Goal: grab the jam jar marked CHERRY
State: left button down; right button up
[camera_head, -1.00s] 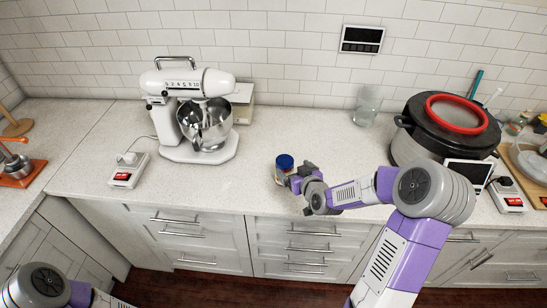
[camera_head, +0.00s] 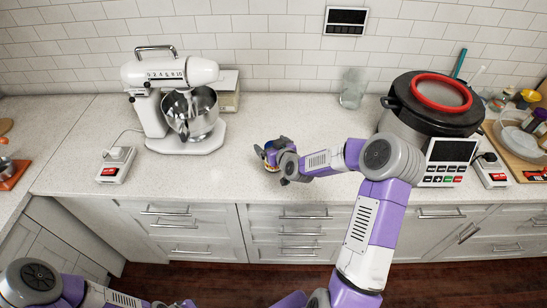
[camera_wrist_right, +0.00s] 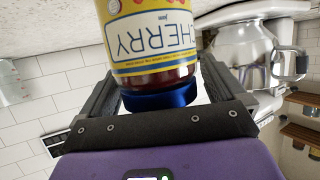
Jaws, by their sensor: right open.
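The jam jar (camera_wrist_right: 155,45) has a label reading CHERRY and a blue lid (camera_wrist_right: 160,97); in the right wrist view it fills the top middle. In the head view the jar (camera_head: 270,153) stands on the counter, mostly hidden by my right gripper (camera_head: 267,154). My right gripper also shows in its wrist view (camera_wrist_right: 165,95); it is open, with a finger on each side of the jar near the lid. I cannot tell whether the fingers touch it. My left arm is at the bottom left; its gripper is at most a sliver at the bottom edge.
A white stand mixer (camera_head: 170,95) with a steel bowl stands at the back left. A glass (camera_head: 352,88) is at the back, and a black cooker (camera_head: 425,108) with a red ring is at the right. The counter (camera_head: 290,115) around the jar is clear.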

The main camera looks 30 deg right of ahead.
jog(key=shift+c, duration=0.2)
jog(key=c, duration=1.4)
jog(key=shift+c, duration=0.3)
jog(key=shift+r, duration=0.15)
